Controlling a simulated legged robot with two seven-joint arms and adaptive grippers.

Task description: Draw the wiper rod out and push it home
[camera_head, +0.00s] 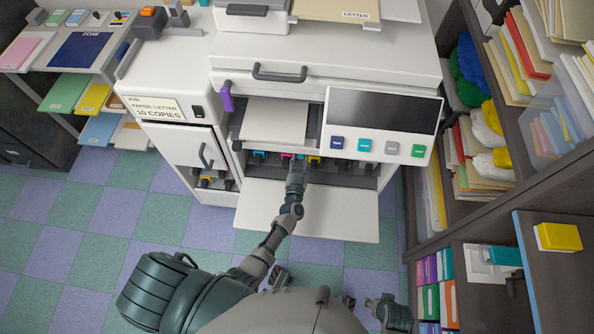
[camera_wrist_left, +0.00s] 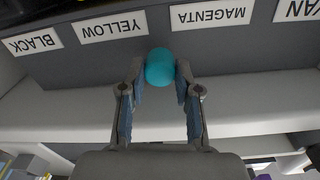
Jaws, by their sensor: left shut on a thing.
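The copier (camera_head: 330,60) stands ahead with its lower front cover (camera_head: 340,215) folded down. My left gripper (camera_head: 297,165) reaches into the open bay above that cover. In the left wrist view, its two fingers (camera_wrist_left: 160,92) are closed around a round teal knob (camera_wrist_left: 160,66), the visible end of the wiper rod. The knob sits in front of a dark panel (camera_wrist_left: 215,55), near the yellow and magenta labels, which appear upside down. The rod behind the knob is hidden. My right gripper (camera_head: 392,312) is low at the right, and its fingers are not clear.
The copier's control panel (camera_head: 378,125) overhangs at the right. A shelf unit (camera_head: 480,235) with papers stands close on the right. The checkered floor (camera_head: 110,215) is clear at the left.

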